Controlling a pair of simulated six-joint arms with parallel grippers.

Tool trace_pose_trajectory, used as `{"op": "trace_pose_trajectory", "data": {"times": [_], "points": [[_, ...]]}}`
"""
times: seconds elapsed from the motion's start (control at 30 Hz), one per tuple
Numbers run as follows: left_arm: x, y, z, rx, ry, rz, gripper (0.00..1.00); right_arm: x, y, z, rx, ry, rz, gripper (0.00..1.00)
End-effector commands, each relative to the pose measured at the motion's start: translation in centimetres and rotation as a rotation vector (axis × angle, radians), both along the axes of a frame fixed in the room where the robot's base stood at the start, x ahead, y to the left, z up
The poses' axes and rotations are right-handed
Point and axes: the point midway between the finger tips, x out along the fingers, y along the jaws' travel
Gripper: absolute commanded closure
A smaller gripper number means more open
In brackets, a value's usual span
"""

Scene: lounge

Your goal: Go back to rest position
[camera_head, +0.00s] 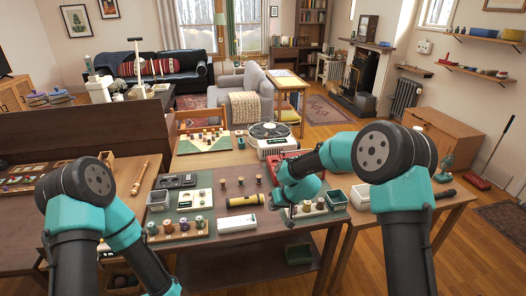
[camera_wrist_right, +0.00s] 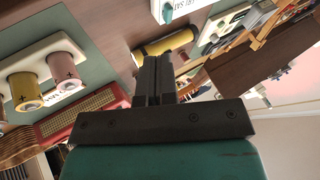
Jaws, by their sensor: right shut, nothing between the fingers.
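My right arm reaches in from the right over the middle table, with its teal wrist bent back to the left. My right gripper (camera_head: 278,200) is mostly hidden by the wrist in the head view. The right wrist view shows its dark fingers (camera_wrist_right: 155,78) pressed together, with nothing between them. A yellow cylinder (camera_head: 242,201) lies to its left, and also shows beyond the fingertips in the wrist view (camera_wrist_right: 165,42). My left arm is folded at the lower left, and its gripper is out of the frame.
Two batteries (camera_wrist_right: 65,72) stand in a white holder beside the right gripper. Some bare wood shows along the front edge.

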Motion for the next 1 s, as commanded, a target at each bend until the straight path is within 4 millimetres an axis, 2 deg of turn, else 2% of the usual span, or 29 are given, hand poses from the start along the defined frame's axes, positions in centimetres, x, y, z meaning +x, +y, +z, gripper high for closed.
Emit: {"op": "trace_pose_trajectory", "data": {"times": [0.13,0.27,0.37,0.47,0.6,0.7,0.8,0.9,1.0], "points": [[0.0,0.0,0.0,0.0,0.0,0.0,0.57,-1.1,-1.1,-1.9,-0.017,0.028,-0.022,1.0],[0.0,0.0,0.0,0.0,0.0,0.0,0.57,-3.8,-3.5,-5.7,-0.057,0.08,-0.069,1.0],[0.0,0.0,0.0,0.0,0.0,0.0,0.57,-7.1,-6.0,-9.3,-0.093,0.136,-0.118,1.0],[0.0,0.0,0.0,0.0,0.0,0.0,0.57,-11.3,-8.5,-12.9,-0.128,0.192,-0.167,1.0],[0.0,0.0,0.0,0.0,0.0,0.0,0.57,-18.0,-11.5,-16.9,-0.158,0.269,-0.229,1.0],[0.0,0.0,0.0,0.0,0.0,0.0,0.57,-23.0,-13.1,-18.9,-0.165,0.321,-0.269,1.0],[0.0,0.0,0.0,0.0,0.0,0.0,0.57,-27.5,-14.1,-20.0,-0.159,0.366,-0.303,1.0],[0.0,0.0,0.0,0.0,0.0,0.0,0.57,-30.8,-14.6,-20.4,-0.148,0.399,-0.325,1.0],[0.0,0.0,0.0,0.0,0.0,0.0,0.57,-32.5,-14.8,-20.5,-0.14,0.416,-0.339,1.0]]}}
